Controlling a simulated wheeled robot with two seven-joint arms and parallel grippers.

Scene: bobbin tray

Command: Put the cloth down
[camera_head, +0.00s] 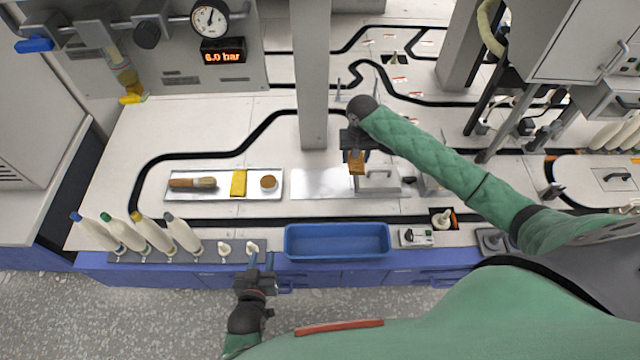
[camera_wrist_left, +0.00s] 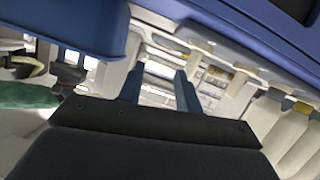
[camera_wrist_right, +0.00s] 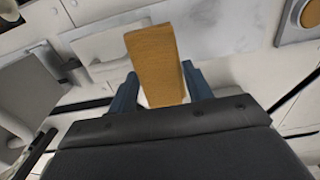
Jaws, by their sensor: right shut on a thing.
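The orange-brown cloth (camera_head: 356,165), a folded flat piece, is held in my right gripper (camera_head: 355,153). In the right wrist view the cloth (camera_wrist_right: 155,62) stands out between the two blue fingers. The gripper is above the bright metal plate on the bench; whether the cloth touches anything below is unclear.
A blue bin (camera_head: 336,254) is at the front edge, right of my left gripper. Several bottles (camera_head: 150,228) stand in a rack at the left. A grey column (camera_head: 313,80) rises behind the plate. The bench left of the tray is clear.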

